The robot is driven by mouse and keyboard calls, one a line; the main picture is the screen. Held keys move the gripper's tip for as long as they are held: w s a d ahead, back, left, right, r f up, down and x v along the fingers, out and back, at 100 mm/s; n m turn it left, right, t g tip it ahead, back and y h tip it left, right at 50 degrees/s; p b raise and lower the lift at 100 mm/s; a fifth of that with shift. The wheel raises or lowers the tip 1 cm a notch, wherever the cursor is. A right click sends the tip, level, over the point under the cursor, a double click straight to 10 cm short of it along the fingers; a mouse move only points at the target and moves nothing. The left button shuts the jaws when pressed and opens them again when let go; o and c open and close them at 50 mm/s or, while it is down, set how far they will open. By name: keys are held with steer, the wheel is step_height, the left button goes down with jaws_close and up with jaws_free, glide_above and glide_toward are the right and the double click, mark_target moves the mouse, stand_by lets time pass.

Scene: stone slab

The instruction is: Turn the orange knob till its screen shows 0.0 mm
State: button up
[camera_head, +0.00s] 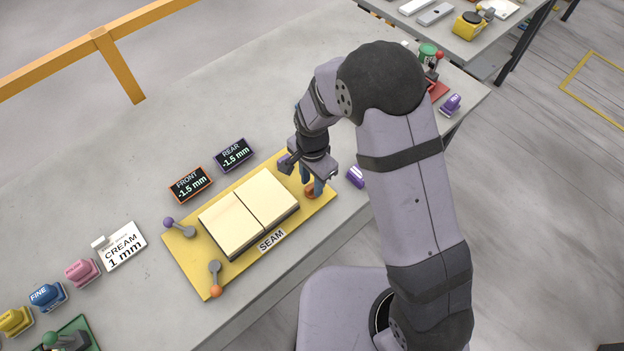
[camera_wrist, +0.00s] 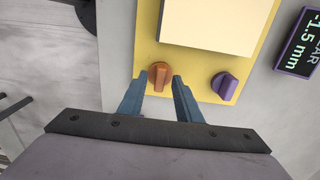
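The orange knob (camera_wrist: 159,75) sits on the yellow plate (camera_wrist: 149,40), left of a purple knob (camera_wrist: 225,85) in the wrist view. In the head view the orange knob (camera_head: 310,192) is at the plate's right end, partly hidden by my gripper (camera_head: 312,184). The orange-framed FRONT screen (camera_head: 190,184) reads -1.5 mm. In the wrist view my gripper (camera_wrist: 158,82) is open, its two blue fingers pointing at the orange knob. The fingertips stand on either side of the knob's near part with gaps showing; I see no grip on it.
The purple-framed REAR screen (camera_head: 233,155) also reads -1.5 mm. Two cream tiles (camera_head: 248,213) lie on the plate. A purple-tipped lever (camera_head: 180,229) and an orange-tipped lever (camera_head: 215,280) stand at its left end. A purple block (camera_head: 356,177) lies right of the gripper.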

steer(key=shift+f, duration=0.15)
jaws_close()
steer(key=shift+n, duration=0.3)
